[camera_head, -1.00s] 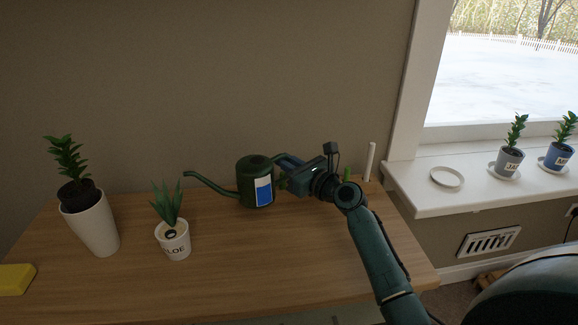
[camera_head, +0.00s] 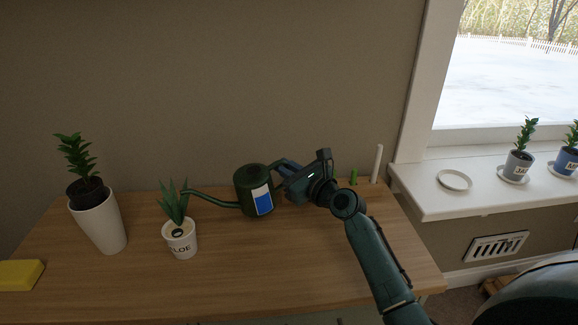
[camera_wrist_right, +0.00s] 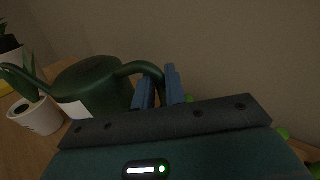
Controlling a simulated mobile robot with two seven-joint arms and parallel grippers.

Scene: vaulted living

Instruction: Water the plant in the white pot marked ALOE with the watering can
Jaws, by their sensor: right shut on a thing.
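The dark green watering can (camera_head: 246,178) has a blue and white label and a long spout pointing left. It tilts toward its spout; I cannot tell whether its base touches the table. My right gripper (camera_head: 284,174) is shut on the can's handle, which also shows between the blue fingers in the right wrist view (camera_wrist_right: 147,70). The white pot marked ALOE (camera_head: 182,245) stands upright left of the can, holding a spiky green plant (camera_head: 174,203). The spout tip is beside the plant's leaves, above the pot's right rim. No water shows. My left gripper is not in view.
A taller white pot (camera_head: 100,224) with a leafy plant stands at the table's left, near a yellow block (camera_head: 20,275). A white candle-like stick (camera_head: 377,164) stands at the back right. The wooden table's front (camera_head: 240,275) is clear. Small pots stand on the windowsill.

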